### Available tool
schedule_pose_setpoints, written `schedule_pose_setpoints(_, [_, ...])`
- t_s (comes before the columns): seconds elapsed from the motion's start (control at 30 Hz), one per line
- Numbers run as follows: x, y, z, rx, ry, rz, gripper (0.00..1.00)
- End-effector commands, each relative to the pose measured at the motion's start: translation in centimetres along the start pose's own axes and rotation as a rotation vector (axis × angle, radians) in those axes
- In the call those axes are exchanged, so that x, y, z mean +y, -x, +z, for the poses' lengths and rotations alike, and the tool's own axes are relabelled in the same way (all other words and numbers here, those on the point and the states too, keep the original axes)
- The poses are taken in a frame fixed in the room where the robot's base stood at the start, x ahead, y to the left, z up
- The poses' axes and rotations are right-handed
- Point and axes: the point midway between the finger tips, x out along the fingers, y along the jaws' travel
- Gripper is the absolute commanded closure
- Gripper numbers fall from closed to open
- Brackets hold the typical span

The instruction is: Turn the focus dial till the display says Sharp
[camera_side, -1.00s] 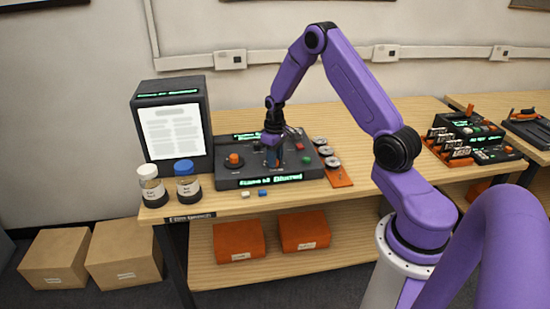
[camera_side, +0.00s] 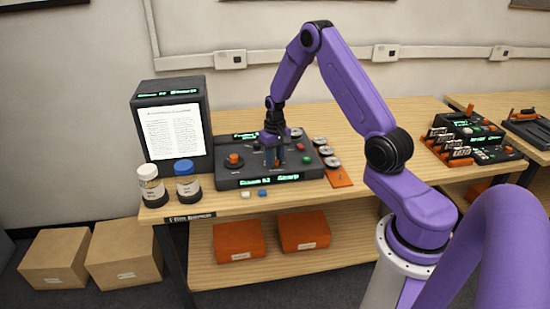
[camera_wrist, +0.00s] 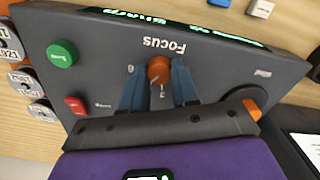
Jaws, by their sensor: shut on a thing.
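The orange focus dial (camera_wrist: 159,68) sits on the dark control panel (camera_wrist: 215,65) beside the printed word "Focus" in the wrist view. My gripper (camera_wrist: 160,76) is shut on the dial, one blue finger on each side. The display strip (camera_side: 270,179) on the panel's front reads a number and what looks like "Sharp". The screen (camera_side: 172,132) shows a page with fine, crisp lines, and the green text above it also ends in "Sharp".
Another orange-marked knob (camera_side: 233,160) stands left of my gripper. The wrist view shows a green button (camera_wrist: 62,54) and a red button (camera_wrist: 75,105) near the dial. Film reels (camera_side: 326,150) lie right of the panel. Two jars (camera_side: 187,183) stand at the front left.

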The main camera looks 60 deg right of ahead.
Motion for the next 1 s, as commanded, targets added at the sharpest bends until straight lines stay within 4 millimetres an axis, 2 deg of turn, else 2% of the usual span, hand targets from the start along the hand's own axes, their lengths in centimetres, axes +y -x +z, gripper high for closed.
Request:
schedule_pose_setpoints(0.27, [0.0, 0.01, 0.06, -0.002, -0.095, 0.0, 1.0])
schedule_pose_setpoints(0.73, [0.02, 0.02, 0.06, -0.002, -0.111, 0.0, 1.0])
schedule_pose_setpoints(0.77, [0.01, 0.02, 0.06, -0.002, -0.111, 0.0, 0.64])
schedule_pose_setpoints(0.8, [0.01, 0.02, 0.05, -0.002, -0.111, 0.0, 0.51])
schedule_pose_setpoints(0.83, [0.01, 0.02, 0.05, -0.002, -0.111, 0.0, 0.45])
schedule_pose_setpoints(1.0, [0.01, 0.01, 0.03, -0.001, -0.11, 0.0, 0.45])
